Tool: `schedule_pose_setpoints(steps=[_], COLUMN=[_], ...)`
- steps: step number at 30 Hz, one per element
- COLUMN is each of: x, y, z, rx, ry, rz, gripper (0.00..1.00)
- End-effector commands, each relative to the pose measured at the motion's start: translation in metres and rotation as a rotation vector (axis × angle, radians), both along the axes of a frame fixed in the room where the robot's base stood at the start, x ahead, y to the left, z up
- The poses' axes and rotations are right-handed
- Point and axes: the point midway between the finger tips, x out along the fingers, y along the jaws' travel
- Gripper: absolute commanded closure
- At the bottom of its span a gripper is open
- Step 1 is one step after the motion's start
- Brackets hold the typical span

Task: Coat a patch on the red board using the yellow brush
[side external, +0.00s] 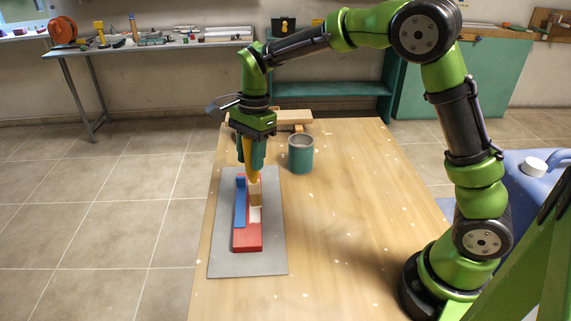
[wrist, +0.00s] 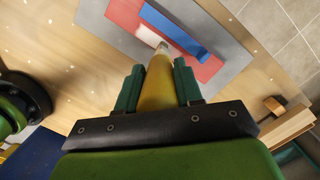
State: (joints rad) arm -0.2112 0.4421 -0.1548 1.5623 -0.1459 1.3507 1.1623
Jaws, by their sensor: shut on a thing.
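The red board (side external: 247,243) lies on a grey sheet (side external: 228,264) on the table, and part of it also shows in the wrist view (wrist: 124,14). A white patch (side external: 254,215) covers part of its upper face. A blue bar (side external: 240,210) lies along the board's left side in the side view. My gripper (side external: 252,164) is shut on the yellow brush (wrist: 156,88), which points down over the board. The brush tip is at the white patch (wrist: 147,36) in the wrist view; I cannot tell whether it touches.
A green can (side external: 300,155) stands on the table right of the sheet. A wooden piece (side external: 292,117) lies at the table's far edge. A cluttered bench (side external: 165,44) stands behind.

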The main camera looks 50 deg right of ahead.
Motion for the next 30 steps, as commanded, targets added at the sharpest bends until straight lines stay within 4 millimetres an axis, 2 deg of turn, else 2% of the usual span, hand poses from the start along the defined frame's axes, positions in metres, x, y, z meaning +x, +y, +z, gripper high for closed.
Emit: schedule_pose_setpoints(steps=[30], x=[0.031], y=[-0.032], z=[-0.003], rx=[-0.002], ry=[0.001], rz=[-0.001], gripper=[1.00])
